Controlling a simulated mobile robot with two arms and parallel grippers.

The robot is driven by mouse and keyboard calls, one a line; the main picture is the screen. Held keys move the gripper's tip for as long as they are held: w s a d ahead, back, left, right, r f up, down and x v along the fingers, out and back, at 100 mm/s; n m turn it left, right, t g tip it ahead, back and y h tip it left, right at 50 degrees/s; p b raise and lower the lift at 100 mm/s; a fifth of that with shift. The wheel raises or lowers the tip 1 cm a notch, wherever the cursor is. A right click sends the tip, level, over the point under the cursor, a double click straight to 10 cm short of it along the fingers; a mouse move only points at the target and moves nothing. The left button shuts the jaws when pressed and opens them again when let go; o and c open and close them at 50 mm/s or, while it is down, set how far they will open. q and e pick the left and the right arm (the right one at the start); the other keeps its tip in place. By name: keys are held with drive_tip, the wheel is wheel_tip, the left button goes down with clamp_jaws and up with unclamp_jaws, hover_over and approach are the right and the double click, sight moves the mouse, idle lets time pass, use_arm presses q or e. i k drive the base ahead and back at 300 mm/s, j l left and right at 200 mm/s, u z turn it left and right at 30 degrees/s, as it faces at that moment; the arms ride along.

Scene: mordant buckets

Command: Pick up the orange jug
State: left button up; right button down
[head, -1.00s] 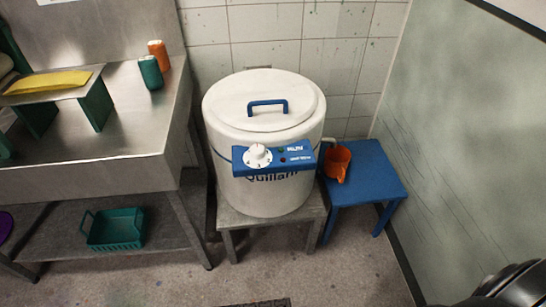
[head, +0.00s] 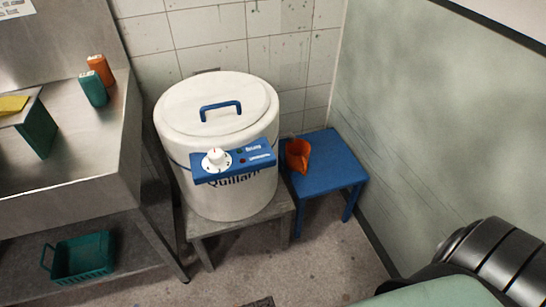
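The orange jug (head: 298,156) stands on the blue stool (head: 335,167), near the stool's left edge and close to the white drum. Its dark opening faces up. Neither of my grippers shows in the head view. Only a part of my own arm is visible at the lower right, well apart from the jug.
A large white drum (head: 225,125) with a blue handle and control panel stands on a grey stand (head: 240,220) left of the blue stool. A metal sink bench (head: 100,160) is at the left, with a teal basket (head: 82,258) below. A grey-green wall (head: 440,130) closes the right.

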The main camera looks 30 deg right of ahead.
sight(297, 154)
drive_tip(key=i+j+u, duration=0.75)
drive_tip(key=j, duration=0.15)
drive_tip(key=i+j+u, duration=0.35)
drive_tip(key=z, duration=0.65)
drive_tip(key=l+z, duration=0.15)
drive_tip(key=z, duration=0.3)
drive_tip(key=l+z, duration=0.1)
drive_tip(key=z, duration=0.35)
drive_tip(key=i+l+z, duration=0.1)
drive_tip(key=z, duration=0.3)
drive_tip(key=i+l+z, duration=0.1)
drive_tip(key=z, duration=0.35)
drive_tip(key=i+z, duration=0.1)
drive_tip(key=z, duration=0.35)
drive_tip(key=i+z, duration=0.15)
drive_tip(key=i, duration=0.2)
